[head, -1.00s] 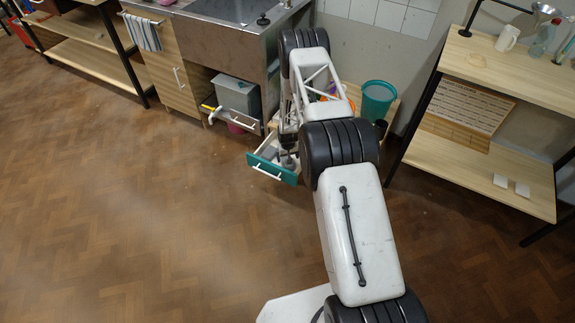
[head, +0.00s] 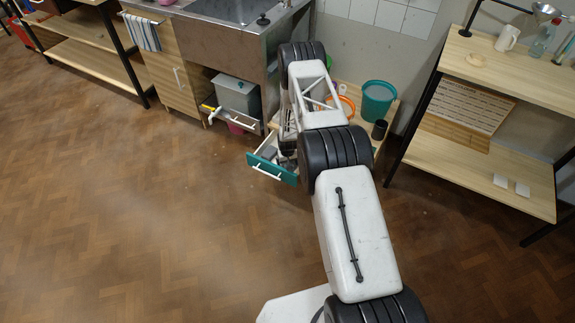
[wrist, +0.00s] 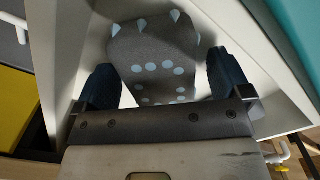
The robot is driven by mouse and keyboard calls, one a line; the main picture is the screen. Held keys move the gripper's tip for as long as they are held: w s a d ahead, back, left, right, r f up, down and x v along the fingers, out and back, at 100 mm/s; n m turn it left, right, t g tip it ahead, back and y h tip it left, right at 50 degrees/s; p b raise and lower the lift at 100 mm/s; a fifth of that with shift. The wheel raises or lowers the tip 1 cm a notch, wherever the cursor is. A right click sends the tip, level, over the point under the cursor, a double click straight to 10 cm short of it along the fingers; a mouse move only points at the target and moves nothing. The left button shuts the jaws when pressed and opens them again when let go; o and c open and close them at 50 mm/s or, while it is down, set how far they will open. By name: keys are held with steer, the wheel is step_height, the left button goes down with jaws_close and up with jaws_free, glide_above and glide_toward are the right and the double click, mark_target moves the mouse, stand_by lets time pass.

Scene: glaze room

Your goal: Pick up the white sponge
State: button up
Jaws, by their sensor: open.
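My gripper (wrist: 163,80) is open inside a pulled-out drawer with a teal front (head: 270,171). A grey, soft-looking thing with pale dots (wrist: 155,50) lies in the drawer, between the two dark fingers in the wrist view. Gaps show between it and the fingers, and nothing is gripped. I see no clearly white sponge in the drawer; my arm and gripper hide part of it in the head view.
The white drawer walls stand close around my gripper. A teal bucket (head: 377,101) and a dark cup (head: 379,130) stand behind the drawer. The floor at left is clear.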

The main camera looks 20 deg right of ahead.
stand_by(0.5)
steer(key=c, duration=1.1)
steer(key=shift+o, duration=0.2)
steer(key=shift+r, duration=0.25)
steer(key=shift+r, duration=4.75)
